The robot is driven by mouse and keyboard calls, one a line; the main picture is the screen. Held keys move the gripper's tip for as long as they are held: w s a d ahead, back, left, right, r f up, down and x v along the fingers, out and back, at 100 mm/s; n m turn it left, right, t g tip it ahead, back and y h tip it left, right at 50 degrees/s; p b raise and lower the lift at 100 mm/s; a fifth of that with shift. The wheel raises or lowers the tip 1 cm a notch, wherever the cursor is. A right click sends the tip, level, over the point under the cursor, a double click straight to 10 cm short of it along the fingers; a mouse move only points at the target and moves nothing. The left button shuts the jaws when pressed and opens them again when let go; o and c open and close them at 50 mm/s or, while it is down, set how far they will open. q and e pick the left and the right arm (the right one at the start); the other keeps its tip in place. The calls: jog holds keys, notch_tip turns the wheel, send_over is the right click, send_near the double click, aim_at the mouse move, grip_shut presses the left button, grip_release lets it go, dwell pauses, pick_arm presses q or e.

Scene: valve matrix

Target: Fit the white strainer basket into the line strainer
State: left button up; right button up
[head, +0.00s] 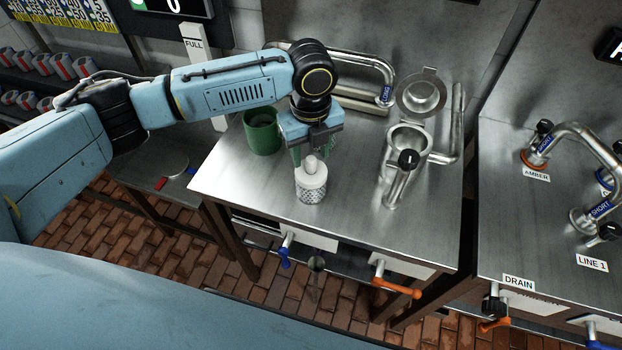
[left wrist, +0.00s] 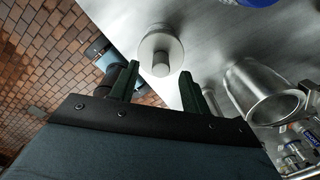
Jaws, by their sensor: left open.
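The white strainer basket (head: 311,190) stands upright on the steel bench, with perforated sides and a pale knob on top. My left gripper (head: 311,157) is above it, open, pointing down, with green fingers around the height of the knob. In the left wrist view the basket (left wrist: 169,41) shows beyond and between the spread fingertips (left wrist: 158,78); whether they touch the knob cannot be told. The line strainer (head: 408,138) stands to the right on the bench, its round mouth open and its lid (head: 422,92) swung back. It also shows in the left wrist view (left wrist: 262,95).
A green cup (head: 262,131) stands behind and left of the basket. A bent steel pipe (head: 367,68) lies at the back of the bench. A black-knobbed handle (head: 409,159) is in front of the strainer's mouth. Bare bench lies between basket and strainer.

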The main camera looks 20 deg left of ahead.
aim_at(311, 159)
pick_arm(q)
notch_tip(311, 159, down, 3)
jog(key=shift+f, duration=0.2)
jog(key=shift+c, duration=0.4)
grip_shut()
jog(key=shift+r, duration=0.1)
